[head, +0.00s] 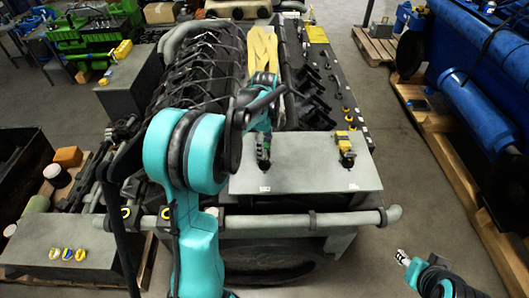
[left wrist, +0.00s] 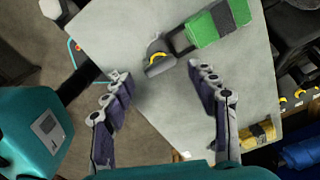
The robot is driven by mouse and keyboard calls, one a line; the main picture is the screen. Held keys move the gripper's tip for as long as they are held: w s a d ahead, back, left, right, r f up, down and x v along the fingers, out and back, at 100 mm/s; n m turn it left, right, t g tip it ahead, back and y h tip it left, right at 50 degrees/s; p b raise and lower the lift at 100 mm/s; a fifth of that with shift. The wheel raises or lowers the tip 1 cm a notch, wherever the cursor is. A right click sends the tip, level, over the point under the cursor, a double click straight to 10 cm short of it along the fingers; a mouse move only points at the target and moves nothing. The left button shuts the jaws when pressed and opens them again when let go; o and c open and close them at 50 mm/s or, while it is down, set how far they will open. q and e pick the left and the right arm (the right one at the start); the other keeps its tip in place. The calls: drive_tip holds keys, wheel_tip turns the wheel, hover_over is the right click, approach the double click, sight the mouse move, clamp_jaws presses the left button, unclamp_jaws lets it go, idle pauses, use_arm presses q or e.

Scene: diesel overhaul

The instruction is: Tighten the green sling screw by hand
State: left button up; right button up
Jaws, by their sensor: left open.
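The green sling screw (left wrist: 218,22) shows in the left wrist view as a green block with a dark band, at the top right over the grey plate (left wrist: 120,30). A dark link joins it to a grey round piece with a yellow arc (left wrist: 160,56). In the head view the green sling screw (head: 264,152) is small and dark on the plate, close below my left arm. My left gripper (left wrist: 158,75) is open and empty, its fingers spread below the grey piece. In the head view my arm largely hides this gripper. My right gripper (head: 402,257) is at the lower right, away from the plate.
A similar yellow piece (head: 345,148) stands right of the green one on the plate. Behind lie the engine with its hoses (head: 205,70) and a yellow sling (head: 262,48). A grey rail (head: 300,222) runs along the front.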

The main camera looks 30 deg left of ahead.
use_arm(q)
drive_tip(key=n+p, duration=0.1)
drive_tip(key=n, duration=0.6)
drive_tip(key=shift+r, duration=0.15)
drive_tip(key=n+p, duration=0.1)
drive_tip(key=n, duration=0.4)
drive_tip(key=shift+p, duration=0.35)
drive_tip(key=n, duration=0.1)
drive_tip(key=n+b, duration=0.1)
drive_tip(key=n, duration=0.1)
drive_tip(key=shift+f+n, duration=0.25)
drive_tip(key=shift+n, duration=0.05)
drive_tip(key=n+b, duration=0.1)
drive_tip(key=n, duration=0.4)
wheel_tip(320, 180, down, 4)
drive_tip(key=n+b, duration=0.1)
drive_tip(key=b, duration=0.2)
drive_tip(key=shift+r, duration=0.2)
drive_tip(key=shift+f+b, duration=0.6)
drive_tip(key=shift+b, duration=0.05)
